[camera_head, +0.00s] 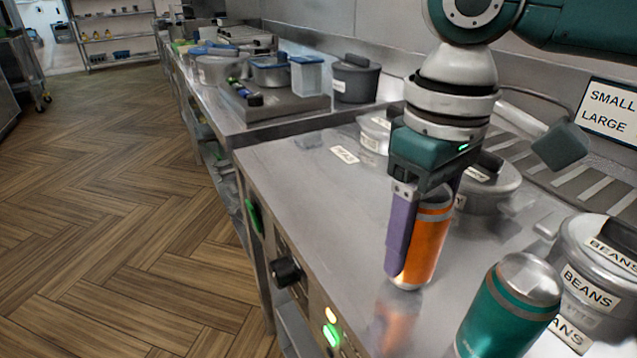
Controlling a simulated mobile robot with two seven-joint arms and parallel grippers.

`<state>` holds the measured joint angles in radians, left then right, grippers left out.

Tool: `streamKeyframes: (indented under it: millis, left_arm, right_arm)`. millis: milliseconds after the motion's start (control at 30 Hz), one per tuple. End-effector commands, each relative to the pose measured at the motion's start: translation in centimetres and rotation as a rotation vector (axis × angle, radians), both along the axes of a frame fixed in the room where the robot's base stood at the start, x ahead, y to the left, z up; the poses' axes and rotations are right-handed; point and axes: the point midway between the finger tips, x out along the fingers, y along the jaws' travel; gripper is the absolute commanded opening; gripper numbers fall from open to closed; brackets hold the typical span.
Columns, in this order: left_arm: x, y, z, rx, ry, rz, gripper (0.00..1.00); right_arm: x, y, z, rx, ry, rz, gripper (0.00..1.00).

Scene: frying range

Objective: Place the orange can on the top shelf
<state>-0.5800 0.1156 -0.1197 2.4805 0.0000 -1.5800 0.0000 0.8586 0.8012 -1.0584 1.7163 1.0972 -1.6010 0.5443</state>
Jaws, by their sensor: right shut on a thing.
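The orange can (428,243) is upright at the steel counter, with a silver band near its top and a silver base. My right gripper (418,232) comes down from above and is shut on the can. A purple finger lies along its left side, and the other finger is mostly hidden behind it. The can's base is at or just above the counter top; I cannot tell which. My left gripper is not in view. A shelf unit (112,35) stands far off at the back left; I cannot tell whether it is the task's shelf.
A teal can (509,305) stands close in front, right of the orange can. Lidded pots labelled beans (590,262) and other pots (490,185) line the counter's back. The counter's left part (290,165) is mostly clear. The wooden floor (120,200) is open.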

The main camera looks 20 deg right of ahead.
Motion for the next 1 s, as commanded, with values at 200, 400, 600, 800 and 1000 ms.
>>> streamKeyframes:
  millis: [200, 400, 600, 800, 1000]
  left_arm:
    - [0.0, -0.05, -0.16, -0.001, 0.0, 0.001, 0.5]
    - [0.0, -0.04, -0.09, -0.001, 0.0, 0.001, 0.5]
    - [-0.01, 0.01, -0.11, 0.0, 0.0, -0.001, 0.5]
    - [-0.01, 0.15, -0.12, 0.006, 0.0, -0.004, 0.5]
    - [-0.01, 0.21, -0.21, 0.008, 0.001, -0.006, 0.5]
  right_arm:
    - [0.05, 0.0, -0.83, 0.0, -0.002, 0.0, 0.0]
    - [0.03, 0.02, -0.96, 0.001, -0.001, 0.0, 0.0]
    - [0.02, 0.0, -1.13, 0.0, -0.001, 0.0, 0.82]
    - [0.02, -0.01, -1.11, 0.0, -0.001, 0.0, 0.95]
    - [0.05, -0.02, -0.92, 0.0, -0.002, 0.0, 0.95]
